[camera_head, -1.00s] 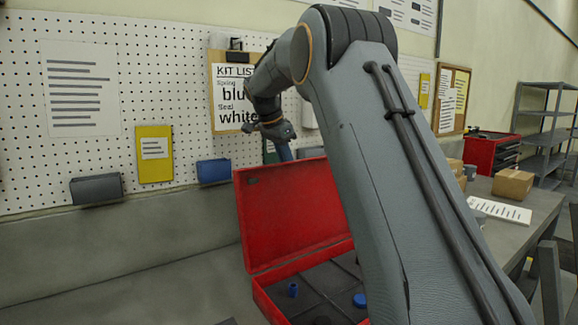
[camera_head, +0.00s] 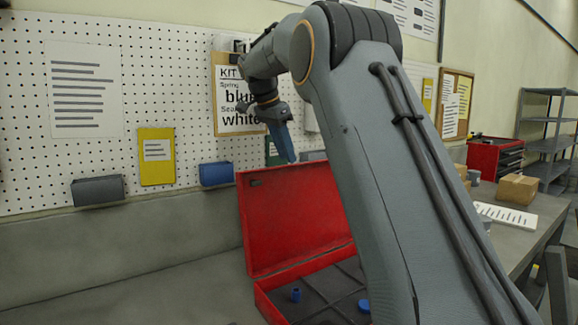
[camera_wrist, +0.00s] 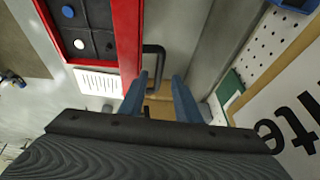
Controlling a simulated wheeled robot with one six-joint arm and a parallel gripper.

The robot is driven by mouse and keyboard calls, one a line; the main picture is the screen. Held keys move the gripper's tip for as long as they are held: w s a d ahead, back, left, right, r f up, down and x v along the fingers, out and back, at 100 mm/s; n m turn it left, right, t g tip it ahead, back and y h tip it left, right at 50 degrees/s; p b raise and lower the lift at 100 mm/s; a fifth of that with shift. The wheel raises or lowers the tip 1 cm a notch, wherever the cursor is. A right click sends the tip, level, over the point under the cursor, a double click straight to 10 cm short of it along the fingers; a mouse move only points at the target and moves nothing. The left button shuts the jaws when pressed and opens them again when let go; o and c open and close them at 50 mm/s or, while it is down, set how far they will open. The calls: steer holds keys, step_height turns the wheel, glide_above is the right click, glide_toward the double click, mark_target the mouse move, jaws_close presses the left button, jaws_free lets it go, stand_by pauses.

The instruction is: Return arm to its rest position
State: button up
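My arm rises through the middle of the head view and bends down at its far end. My gripper (camera_head: 285,158) hangs behind the raised lid of the red case, in front of the pegboard, with its blue fingers pointing down. In the wrist view the two blue fingers (camera_wrist: 158,88) stand apart with nothing seen held between them. The red case (camera_head: 262,300) lies open on the bench, its lid (camera_head: 290,220) upright. The wrist view also shows a white disc (camera_wrist: 79,44) there.
A clipboard kit list (camera_head: 228,118), partly hidden by my arm, reads blue and white. Blue (camera_head: 216,173) and grey (camera_head: 98,190) bins hang on the pegboard (camera_head: 75,165). A cardboard box (camera_head: 517,189) and a red drawer cabinet (camera_head: 494,158) stand at right. The bench left of the case is clear.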

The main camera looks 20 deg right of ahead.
steer(key=shift+v, duration=1.05)
